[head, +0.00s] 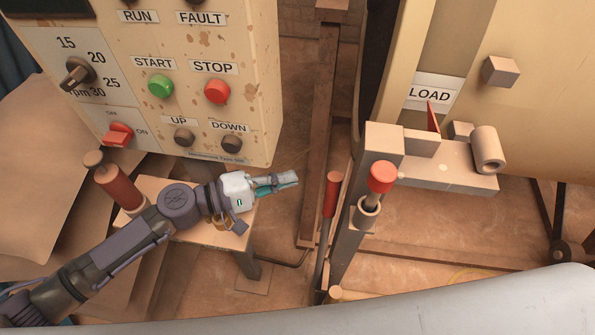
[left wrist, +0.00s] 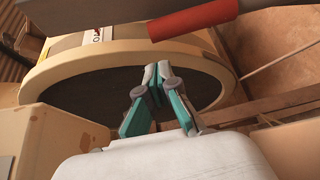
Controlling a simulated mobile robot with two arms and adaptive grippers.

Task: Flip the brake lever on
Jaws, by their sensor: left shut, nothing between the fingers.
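A lever with a long red grip (head: 333,195) stands beside the machine frame in the head view; I take it for the brake lever, though no label shows on it. Its shaft runs down towards the floor. My left gripper (head: 287,181) is shut and empty, to the left of the red grip, with a gap between them in the picture. In the left wrist view, the gripper's fingertips (left wrist: 157,68) are together, and a red grip (left wrist: 194,19) crosses the top of the view, apart from them. My right gripper is not in view.
A control panel (head: 262,75) with buttons and knobs is at the upper left. A red-knobbed post (head: 382,177) stands right of the lever, by the frame and drum (head: 535,110) marked LOAD. A small table (head: 228,240) with a red-handled item (head: 118,188) is under my left arm.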

